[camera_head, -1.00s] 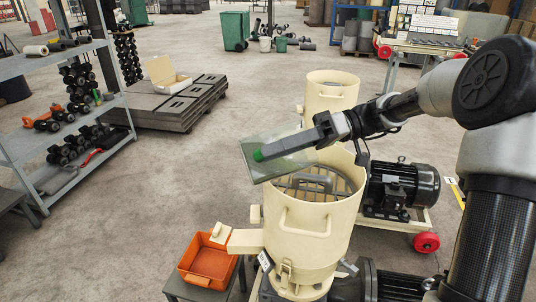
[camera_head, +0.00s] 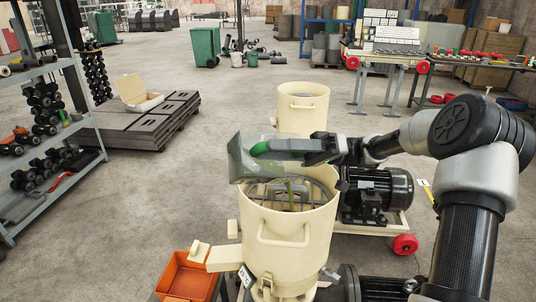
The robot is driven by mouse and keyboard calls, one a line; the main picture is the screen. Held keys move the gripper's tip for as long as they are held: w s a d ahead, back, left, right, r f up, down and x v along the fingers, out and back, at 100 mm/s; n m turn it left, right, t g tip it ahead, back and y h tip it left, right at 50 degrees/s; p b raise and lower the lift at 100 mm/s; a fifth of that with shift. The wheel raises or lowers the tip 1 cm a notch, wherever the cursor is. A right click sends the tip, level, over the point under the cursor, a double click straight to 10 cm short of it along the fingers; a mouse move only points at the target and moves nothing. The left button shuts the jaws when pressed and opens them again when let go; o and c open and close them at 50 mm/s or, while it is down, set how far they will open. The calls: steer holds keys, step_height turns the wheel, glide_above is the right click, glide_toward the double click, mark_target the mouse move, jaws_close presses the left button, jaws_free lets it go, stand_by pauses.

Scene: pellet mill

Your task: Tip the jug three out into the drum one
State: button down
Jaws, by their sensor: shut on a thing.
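My gripper (camera_head: 298,146) is shut on the green handle of a clear, see-through jug (camera_head: 240,160). The jug is held above the open mouth of the near cream drum (camera_head: 290,228), over its left and back rim, and looks tilted; I cannot tell how far. No label shows on the jug, and its contents cannot be made out. Inside the near drum are grey bars and a greenish-brown patch; I cannot tell what that patch is. A second cream drum (camera_head: 303,110) stands behind. No number shows on either drum.
A black motor (camera_head: 375,195) sits right of the near drum on a cart with red wheels. An orange tray (camera_head: 185,278) stands below the drum's spout at lower left. A grey shelf (camera_head: 40,130) is at far left. The floor between shelf and drum is clear.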

steer(key=shift+w+d+r+g+y, duration=0.15)
steer(key=shift+d+y, duration=0.3)
steer(key=shift+d, duration=0.1)
steer(key=shift+w+d+r+g+y, duration=0.1)
steer(key=shift+w+d+r+y, duration=0.1)
steer(key=shift+d+y, duration=0.25)
steer(key=shift+w+d+r+g+y, duration=0.15)
steer(key=shift+d+y, duration=0.25)
steer(key=shift+d, duration=0.2)
steer(key=shift+w+d+g+y+b, duration=0.3)
steer(key=shift+d+y, duration=0.45)
steer(key=shift+d, duration=0.3)
steer(key=shift+w+d+g+y+b, duration=0.2)
steer(key=shift+w+d+y, duration=0.1)
steer(key=shift+d+y, duration=0.6)
steer(key=shift+d, duration=0.1)
stand_by(3.2)
